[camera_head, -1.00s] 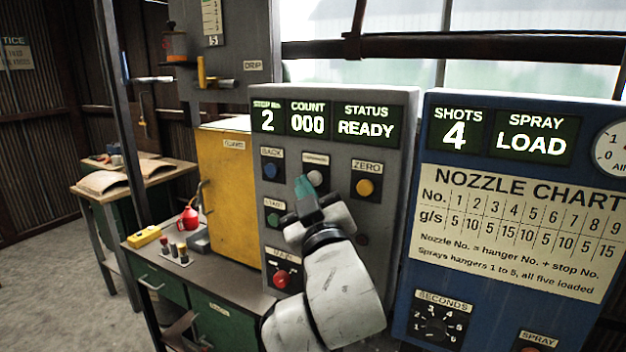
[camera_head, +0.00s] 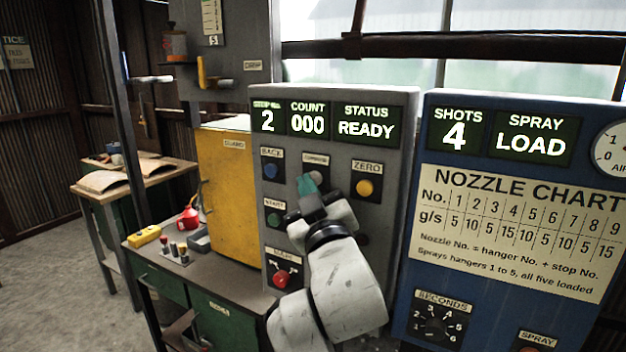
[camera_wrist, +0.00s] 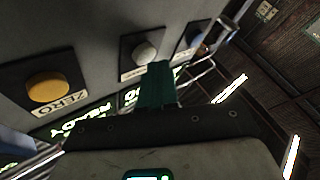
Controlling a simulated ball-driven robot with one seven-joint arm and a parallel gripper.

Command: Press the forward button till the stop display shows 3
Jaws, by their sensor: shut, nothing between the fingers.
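The grey control panel (camera_head: 390,150) has a stop display (camera_head: 267,119) that reads 2, a count of 000 and a status of READY. The forward button (camera_head: 317,177) is the pale round one between the blue back button (camera_head: 271,170) and the yellow zero button (camera_head: 364,187). Its label is too blurred to read for sure. In the wrist view the pale button (camera_wrist: 145,53) shows just beyond my fingertips. My gripper (camera_head: 306,185) is shut and empty, its teal fingertips at the lower left of the pale button. I cannot tell if they touch it.
A green start button (camera_head: 273,218) and a red main switch (camera_head: 282,279) sit lower on the panel. A blue spray cabinet (camera_head: 510,270) stands close at right. A yellow guard box (camera_head: 225,190) and a bench (camera_head: 240,285) are at left.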

